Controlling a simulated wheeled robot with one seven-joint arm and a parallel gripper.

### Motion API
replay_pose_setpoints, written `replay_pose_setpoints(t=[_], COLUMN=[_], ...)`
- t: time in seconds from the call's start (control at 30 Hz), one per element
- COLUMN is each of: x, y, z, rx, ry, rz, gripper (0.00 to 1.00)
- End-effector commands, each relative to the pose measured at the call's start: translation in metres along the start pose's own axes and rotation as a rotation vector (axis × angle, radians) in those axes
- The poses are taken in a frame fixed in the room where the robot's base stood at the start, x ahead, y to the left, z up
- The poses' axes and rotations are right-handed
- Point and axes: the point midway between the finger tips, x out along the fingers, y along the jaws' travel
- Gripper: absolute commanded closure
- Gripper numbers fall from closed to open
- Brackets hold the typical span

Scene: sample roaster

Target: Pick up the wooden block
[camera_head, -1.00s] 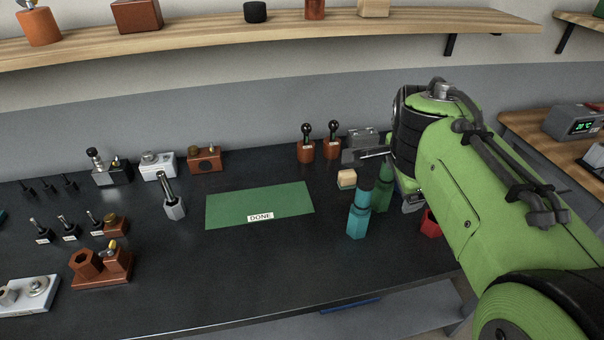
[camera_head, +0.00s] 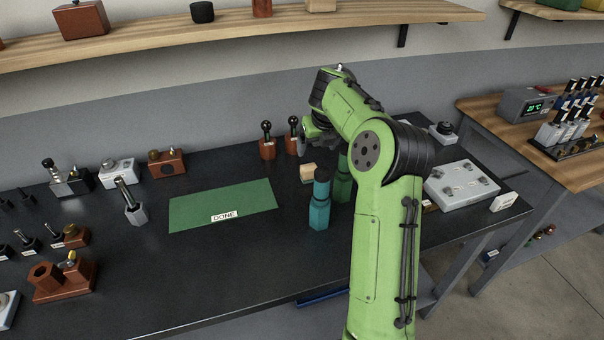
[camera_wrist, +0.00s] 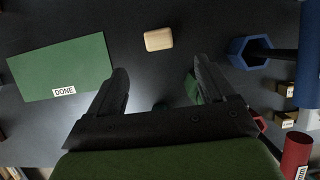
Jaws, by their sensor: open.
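The wooden block (camera_head: 307,173) is a small pale block lying on the dark bench, right of the green DONE mat (camera_head: 240,194). In the wrist view the block (camera_wrist: 158,39) lies beyond my fingertips, roughly centred between them and apart from them. My gripper (camera_wrist: 158,78) is open and empty, with both dark fingers spread. In the head view my arm hides most of the gripper (camera_head: 306,142), which is close to the block on its far side.
A teal bottle-like piece (camera_head: 320,203) and a green one (camera_head: 342,179) stand just right of the block. Two brown holders with black knobs (camera_head: 267,147) stand behind it.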

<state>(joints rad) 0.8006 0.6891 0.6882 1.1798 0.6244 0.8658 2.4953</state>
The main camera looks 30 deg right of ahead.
Motion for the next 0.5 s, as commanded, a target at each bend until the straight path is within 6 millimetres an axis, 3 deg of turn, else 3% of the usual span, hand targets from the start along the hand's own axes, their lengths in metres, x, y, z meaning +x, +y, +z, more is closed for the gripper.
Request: replay_pose_setpoints(t=[0.1, 0.3, 0.5], x=[0.035, 0.078, 0.088], y=[0.001, 0.001, 0.001], z=[-0.003, -0.002, -0.001], rx=[-0.002, -0.005, -0.006], ry=[0.007, 0.005, 0.002], rz=[0.002, 0.001, -0.001], gripper=[0.17, 0.17, 0.17])
